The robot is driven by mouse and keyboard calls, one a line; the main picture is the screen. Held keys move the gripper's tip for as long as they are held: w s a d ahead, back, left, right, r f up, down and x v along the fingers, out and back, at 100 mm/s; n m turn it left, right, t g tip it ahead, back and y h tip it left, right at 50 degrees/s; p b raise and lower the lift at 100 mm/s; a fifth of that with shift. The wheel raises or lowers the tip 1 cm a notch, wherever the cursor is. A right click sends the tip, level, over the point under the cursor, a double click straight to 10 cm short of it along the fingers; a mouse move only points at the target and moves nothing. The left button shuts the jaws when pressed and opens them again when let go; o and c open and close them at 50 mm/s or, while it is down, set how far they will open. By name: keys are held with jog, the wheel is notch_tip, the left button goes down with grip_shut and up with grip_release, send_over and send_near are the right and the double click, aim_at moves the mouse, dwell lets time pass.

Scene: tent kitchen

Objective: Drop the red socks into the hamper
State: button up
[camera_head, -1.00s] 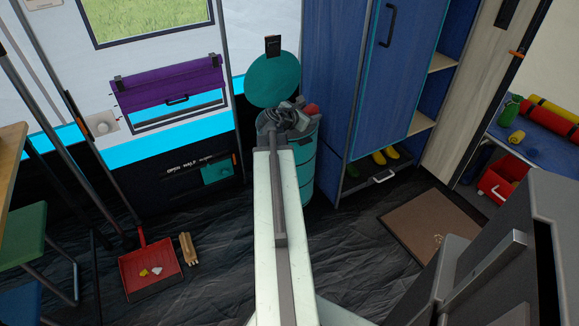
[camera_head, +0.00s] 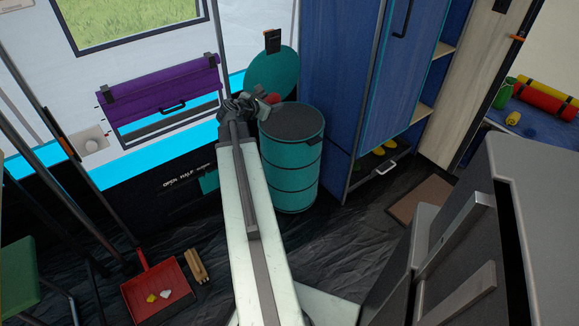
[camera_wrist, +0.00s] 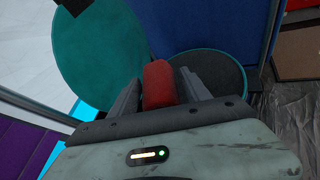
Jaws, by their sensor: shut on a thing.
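The hamper (camera_head: 291,168) is a teal cylinder with dark bands, standing upright on the floor in the middle of the head view. Its round top (camera_wrist: 225,80) looks dark grey inside a teal rim; I cannot tell how deep it is. A teal round lid (camera_head: 275,72) stands raised behind it. My gripper (camera_head: 262,97) is shut on the red socks (camera_wrist: 158,84), a rolled red bundle between the fingers. In the head view only a bit of the red socks (camera_head: 273,98) shows. The gripper appears at the hamper's upper left edge, above rim level.
A blue cabinet (camera_head: 340,90) stands right of the hamper. A purple roll-up cover (camera_head: 160,82) is on the wall at left. A red dustpan (camera_head: 158,290) lies on the floor at lower left. A grey cabinet (camera_head: 450,240) is close at lower right.

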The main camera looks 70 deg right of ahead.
jog(key=s+d+f+m+g+b, duration=0.3)
jog(key=s+d+f+b, duration=0.1)
jog(key=d+f+b, duration=0.6)
jog(key=shift+s+d+f+y+b, duration=0.3)
jog(key=shift+s+d+f+y, duration=0.15)
jog(key=shift+f, duration=0.5)
jog(key=shift+w, duration=0.1)
jog(key=o, duration=1.4)
